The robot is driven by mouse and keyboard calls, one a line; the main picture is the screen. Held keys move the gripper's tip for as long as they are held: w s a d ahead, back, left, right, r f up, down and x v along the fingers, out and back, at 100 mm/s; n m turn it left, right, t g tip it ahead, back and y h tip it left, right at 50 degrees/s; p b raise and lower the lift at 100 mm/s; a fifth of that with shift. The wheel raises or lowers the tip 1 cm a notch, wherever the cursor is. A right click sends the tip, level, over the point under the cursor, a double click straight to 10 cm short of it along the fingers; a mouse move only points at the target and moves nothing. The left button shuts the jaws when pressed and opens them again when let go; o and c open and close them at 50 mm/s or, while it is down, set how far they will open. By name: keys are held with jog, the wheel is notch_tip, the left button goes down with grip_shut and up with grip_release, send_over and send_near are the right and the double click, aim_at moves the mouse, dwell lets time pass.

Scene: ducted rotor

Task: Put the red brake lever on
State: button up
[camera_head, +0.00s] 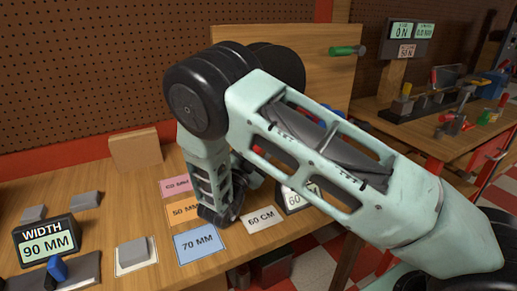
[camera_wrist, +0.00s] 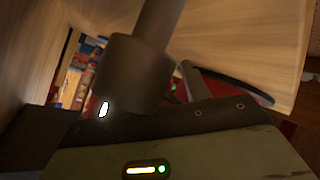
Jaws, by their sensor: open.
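I cannot make out the red brake lever for certain. Small red and blue parts (camera_head: 318,117) show behind my arm in the head view, too covered to name. My arm fills the middle of the head view and hides what lies behind it. My gripper's body (camera_wrist: 200,127) crosses the bottom of the wrist view; its fingertips are not clear. A thick grey cylinder (camera_wrist: 135,75) stands close in front of it, and a thinner grey rod (camera_wrist: 195,80) is to its right. I see nothing held.
A wooden bench carries labelled cards, including 70 MM (camera_head: 198,244), a WIDTH 90 MM display (camera_head: 46,243) and grey blocks (camera_head: 133,252). A wooden board (camera_head: 335,85) with a green-handled tool (camera_head: 346,50) stands behind my arm. Another bench (camera_head: 440,125) is at right.

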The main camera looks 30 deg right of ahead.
jog(key=s+a+b, duration=0.3)
jog(key=s+a, duration=0.4)
jog(key=a, duration=0.4)
jog(key=shift+f, duration=0.25)
